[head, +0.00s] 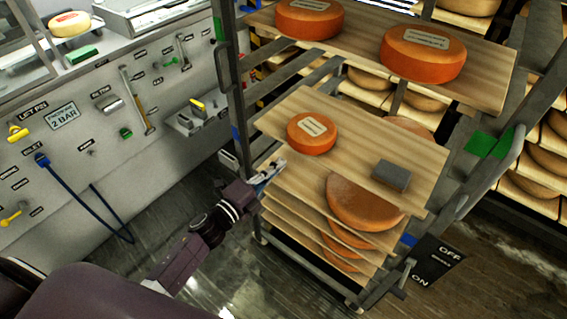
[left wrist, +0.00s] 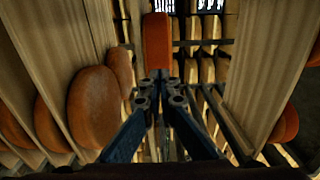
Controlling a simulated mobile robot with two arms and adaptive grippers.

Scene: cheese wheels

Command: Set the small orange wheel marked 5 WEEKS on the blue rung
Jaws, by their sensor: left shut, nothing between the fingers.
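The small orange wheel (head: 312,133) with a pale label lies flat on a wooden board (head: 275,118) in the rack. The label is too small to read. Blue marks show on the rack's left post (head: 236,133) and near right post (head: 408,240); I cannot tell exactly which board sits at their level. My left gripper (head: 272,172) is shut and empty at the board's near left edge, apart from the wheel. In the left wrist view the shut fingertips (left wrist: 160,78) point toward an orange wheel (left wrist: 157,40), seen edge-on. My right gripper is not in view.
A grey block (head: 391,175) sits on the same board. Two larger orange wheels (head: 309,18) (head: 423,55) stand on the board above. Brown wheels (head: 360,204) fill boards below. A control panel (head: 110,110) with a hanging blue hose is at left.

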